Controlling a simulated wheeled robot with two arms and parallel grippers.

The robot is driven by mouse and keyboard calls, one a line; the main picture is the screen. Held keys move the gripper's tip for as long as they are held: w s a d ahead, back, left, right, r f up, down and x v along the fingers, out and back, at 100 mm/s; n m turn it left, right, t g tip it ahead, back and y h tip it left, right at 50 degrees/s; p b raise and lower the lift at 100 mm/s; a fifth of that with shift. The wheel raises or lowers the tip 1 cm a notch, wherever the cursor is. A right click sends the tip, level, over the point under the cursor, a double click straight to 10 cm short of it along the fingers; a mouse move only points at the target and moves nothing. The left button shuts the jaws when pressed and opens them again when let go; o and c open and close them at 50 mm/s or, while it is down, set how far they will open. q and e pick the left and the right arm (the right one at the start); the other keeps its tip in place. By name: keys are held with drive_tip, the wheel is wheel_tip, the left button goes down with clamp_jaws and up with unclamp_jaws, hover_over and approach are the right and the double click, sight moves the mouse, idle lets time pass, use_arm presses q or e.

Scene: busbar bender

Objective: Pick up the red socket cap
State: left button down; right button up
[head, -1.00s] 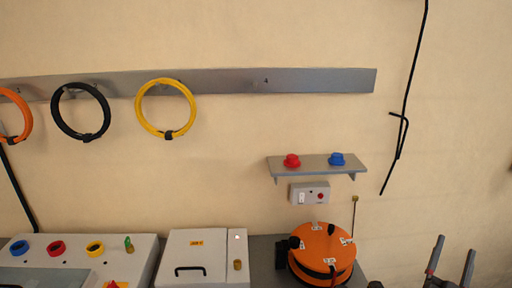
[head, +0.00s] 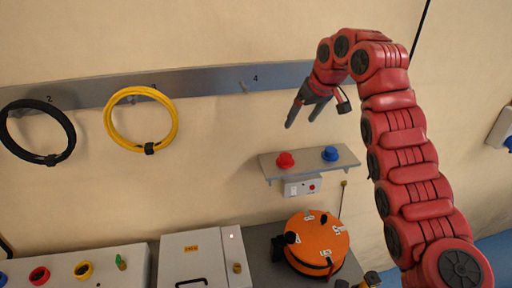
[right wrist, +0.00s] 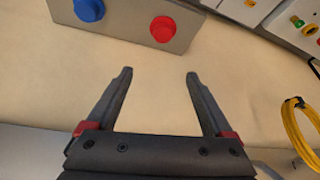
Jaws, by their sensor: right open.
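The red socket cap (head: 285,160) sits on the left part of a small grey wall shelf (head: 310,172) in the head view. A blue cap (head: 330,153) sits to its right on the same shelf. My right gripper (head: 302,120) is open and empty, above the shelf and apart from both caps. In the right wrist view the red cap (right wrist: 163,29) lies beyond the open fingertips (right wrist: 158,75), between them in the picture. The blue cap (right wrist: 89,9) is to the left there. My left gripper is not in view.
Below the shelf are a small switch box (head: 303,186) and an orange cable reel (head: 317,242). A grey rail (head: 215,82) with a yellow coil (head: 108,112) and a black coil (head: 68,130) runs along the wall. A white box (head: 205,258) stands lower left.

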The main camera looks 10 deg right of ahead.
drive_tip(key=b, duration=0.6)
approach(285, 155)
drive_tip(key=f+b, duration=0.1)
drive_tip(key=w+f+b, duration=0.1)
drive_tip(key=f+b, duration=0.1)
drive_tip(key=shift+w+a+g, duration=0.15)
drive_tip(key=shift+w+g, duration=0.15)
drive_tip(key=shift+g, duration=0.1)
drive_tip(key=shift+w+a+f, duration=0.1)
drive_tip(key=shift+w+f, duration=0.15)
drive_tip(key=shift+w+a+f+p, duration=0.1)
drive_tip(key=shift+w+f+p, duration=0.15)
drive_tip(key=shift+f+p, duration=0.45)
drive_tip(key=p+x, duration=0.2)
drive_tip(key=x, duration=0.1)
drive_tip(key=shift+w+f, duration=0.1)
drive_tip(key=shift+f, duration=0.1)
clamp_jaws()
